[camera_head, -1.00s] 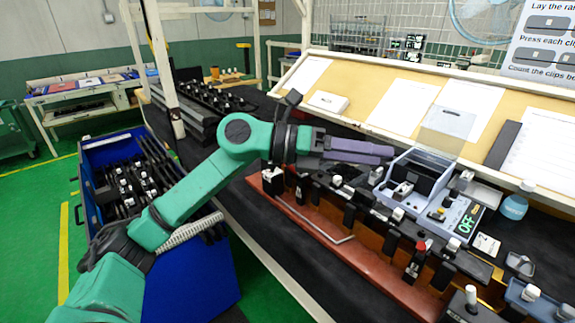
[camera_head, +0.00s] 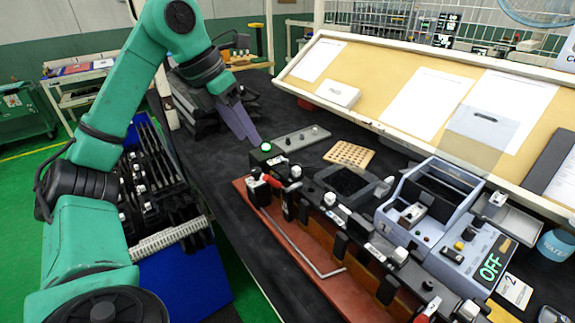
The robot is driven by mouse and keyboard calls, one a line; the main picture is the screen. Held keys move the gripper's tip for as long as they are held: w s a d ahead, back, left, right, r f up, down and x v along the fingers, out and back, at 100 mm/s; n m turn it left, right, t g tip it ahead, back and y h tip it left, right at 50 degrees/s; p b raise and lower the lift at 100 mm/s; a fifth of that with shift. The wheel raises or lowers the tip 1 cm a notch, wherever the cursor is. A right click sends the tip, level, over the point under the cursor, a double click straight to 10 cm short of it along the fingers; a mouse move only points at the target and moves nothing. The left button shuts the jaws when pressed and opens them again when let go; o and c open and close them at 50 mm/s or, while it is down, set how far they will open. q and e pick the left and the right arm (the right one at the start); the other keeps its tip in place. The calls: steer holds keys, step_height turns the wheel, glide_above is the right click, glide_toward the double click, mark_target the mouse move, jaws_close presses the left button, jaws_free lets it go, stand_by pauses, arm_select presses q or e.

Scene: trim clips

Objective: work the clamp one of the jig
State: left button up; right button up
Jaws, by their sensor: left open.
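The jig (camera_head: 300,258) is a long red-brown base with a black rail and several white-topped fittings, running from centre toward the lower right. A clamp with a red handle (camera_head: 272,181) sits at its far left end; another red-tipped clamp (camera_head: 429,307) is at the lower edge. Which is clamp one is not labelled. My left gripper (camera_head: 255,141) comes down from the upper left, its purple-grey fingers seen side-on. It is open and beyond the left end of the jig, apart from the red-handled clamp. My right gripper is not in view.
A grey box with a green lit button (camera_head: 266,148) lies close to my left fingertips. A perforated tan block (camera_head: 349,154) lies behind the jig. A blue-grey device reading OFF (camera_head: 470,257) stands right. A blue bin of black parts (camera_head: 185,280) stands left.

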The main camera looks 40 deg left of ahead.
mark_target(265, 175)
arm_select(q)
steer(key=b+x, duration=0.1)
steer(key=x, duration=0.2)
steer(key=s+b+x, duration=0.1)
steer(key=x, duration=0.3)
steer(key=b+x, duration=0.1)
steer(key=x, duration=0.2)
steer(key=shift+s+d+f, duration=0.15)
steer(key=shift+s+f, duration=0.15)
steer(key=shift+f, duration=0.25)
steer(key=shift+x, duration=1.1)
steer(key=shift+d, duration=0.1)
steer(key=shift+c, duration=1.3)
steer(key=shift+w, duration=0.1)
jaws_close()
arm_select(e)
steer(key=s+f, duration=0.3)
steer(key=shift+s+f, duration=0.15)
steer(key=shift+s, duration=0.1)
